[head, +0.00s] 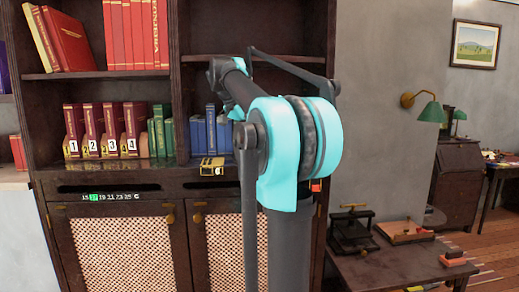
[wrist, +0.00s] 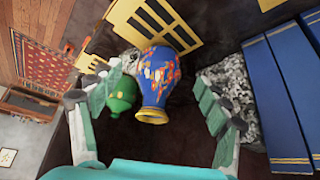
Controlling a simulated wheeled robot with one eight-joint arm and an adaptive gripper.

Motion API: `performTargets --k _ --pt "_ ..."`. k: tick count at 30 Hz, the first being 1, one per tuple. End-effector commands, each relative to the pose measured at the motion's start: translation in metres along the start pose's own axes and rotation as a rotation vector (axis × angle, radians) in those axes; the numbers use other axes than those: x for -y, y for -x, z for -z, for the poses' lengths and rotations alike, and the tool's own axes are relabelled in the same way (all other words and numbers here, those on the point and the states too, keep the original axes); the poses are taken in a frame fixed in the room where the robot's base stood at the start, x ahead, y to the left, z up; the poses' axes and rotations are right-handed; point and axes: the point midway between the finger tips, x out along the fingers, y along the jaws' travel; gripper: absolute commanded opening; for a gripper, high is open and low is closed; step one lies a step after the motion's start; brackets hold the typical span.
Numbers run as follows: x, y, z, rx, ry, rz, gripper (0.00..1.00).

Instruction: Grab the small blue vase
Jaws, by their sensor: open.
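The small blue vase (wrist: 158,78), with orange and red patterning and a pale yellowish rim towards me, is near the middle of the wrist view. My gripper (wrist: 159,76) is open, with one finger on each side of the vase. There are visible gaps between the fingers and the vase, though its depth relative to the fingertips is hard to tell. In the head view my arm stands in front of the shelf, and I cannot make out the vase there.
A green rounded pot (wrist: 121,96) sits close beside the vase, near the left finger. A yellow slatted piece (wrist: 148,22) is beyond the vase. Large blue books (wrist: 272,95) stand at the right. In the head view, the dark bookcase (head: 176,60) holds red, green and blue books.

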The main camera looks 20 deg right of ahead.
Motion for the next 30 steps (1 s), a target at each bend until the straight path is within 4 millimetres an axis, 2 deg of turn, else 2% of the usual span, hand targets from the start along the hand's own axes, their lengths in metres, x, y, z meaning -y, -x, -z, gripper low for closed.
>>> performTargets --k 6,15,24,25,30 --pt "0.000 -0.008 0.014 -0.001 -0.003 0.000 0.76" --pt "0.000 -0.051 0.012 -0.001 -0.001 -0.001 0.76" --pt "0.000 -0.057 0.012 -0.001 0.000 0.000 0.76" --pt "0.000 -0.057 0.011 -0.001 0.000 0.000 0.75" --pt "0.000 -0.057 0.011 -0.001 0.000 0.000 0.54"
